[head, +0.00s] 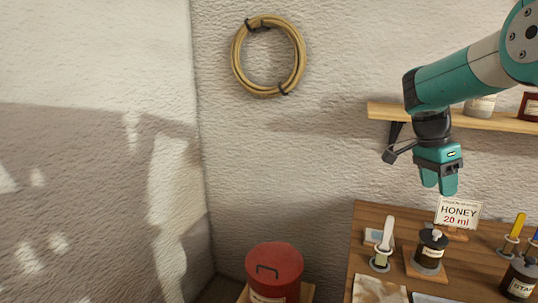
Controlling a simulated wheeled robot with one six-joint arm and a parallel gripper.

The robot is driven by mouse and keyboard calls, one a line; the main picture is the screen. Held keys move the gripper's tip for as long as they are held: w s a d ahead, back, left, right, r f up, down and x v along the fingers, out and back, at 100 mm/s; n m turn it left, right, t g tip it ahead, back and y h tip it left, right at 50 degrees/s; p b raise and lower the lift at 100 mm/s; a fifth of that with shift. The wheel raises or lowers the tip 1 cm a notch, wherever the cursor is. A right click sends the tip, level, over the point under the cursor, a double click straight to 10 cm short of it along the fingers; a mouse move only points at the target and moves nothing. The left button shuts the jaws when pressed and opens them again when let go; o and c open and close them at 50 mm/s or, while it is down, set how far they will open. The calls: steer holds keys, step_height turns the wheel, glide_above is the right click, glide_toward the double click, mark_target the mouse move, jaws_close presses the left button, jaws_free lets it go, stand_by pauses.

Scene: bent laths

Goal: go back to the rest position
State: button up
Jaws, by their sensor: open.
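My gripper (440,188) is at the end of my teal and grey arm in the head view. It points down in the air, in front of the wall and above the back of the wooden table (362,240). Its fingers are apart and nothing shows between them. A small sign (458,212) reading "HONEY 20 ml" stands on the table just below and right of it. A dark jar (431,250) on a wooden block stands below the gripper, apart from it.
A white-handled tool (384,243) stands upright in a holder on the table. A yellow-handled tool (515,228) and another dark jar (520,277) are at right. A wooden shelf (385,112) carries jars behind my arm. A red canister (274,271) stands left of the table.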

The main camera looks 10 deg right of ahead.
steer(key=s+a+n+t+y, duration=0.1)
steer(key=s+a+n+y, duration=0.2)
steer(key=s+a+n, duration=0.9)
steer(key=s+a+f+n+t+y, duration=0.1)
steer(key=s+a+n+y, duration=0.3)
steer(key=s+a+n, duration=0.9)
steer(key=a, duration=0.5)
steer(key=shift+a+n+b, duration=0.2)
steer(key=shift+n+b, duration=0.2)
